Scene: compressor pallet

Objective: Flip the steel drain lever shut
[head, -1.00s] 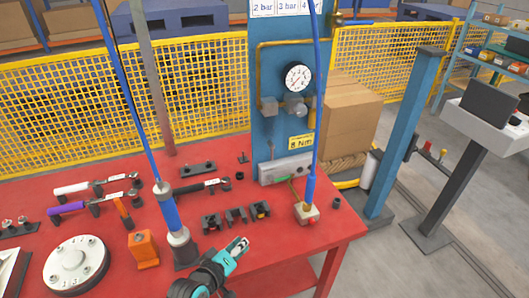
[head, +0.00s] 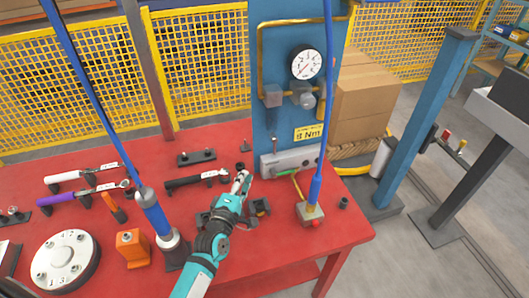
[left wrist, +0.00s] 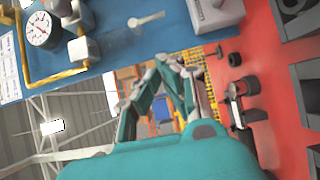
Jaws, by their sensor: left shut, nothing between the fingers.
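The steel drain lever (head: 273,145) is a small grey handle low on the blue panel (head: 262,118), just above the grey box at its foot. In the head view it stands roughly upright. In the left wrist view the lever (left wrist: 147,19) shows as a pale bar with a rounded end, against the blue. My left gripper (head: 243,179) is teal and grey, over the red table in front of the panel, below and left of the lever and apart from it. Its fingers (left wrist: 172,62) are shut and empty. My right gripper does not show.
A pressure gauge (head: 306,64) and brass pipe (head: 261,58) are on the panel above. The grey box (head: 290,161) sits beneath the lever. A blue hanging tool (head: 316,188) is right of my gripper; another (head: 155,215) is left. Black holders (head: 260,207) lie close to my arm.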

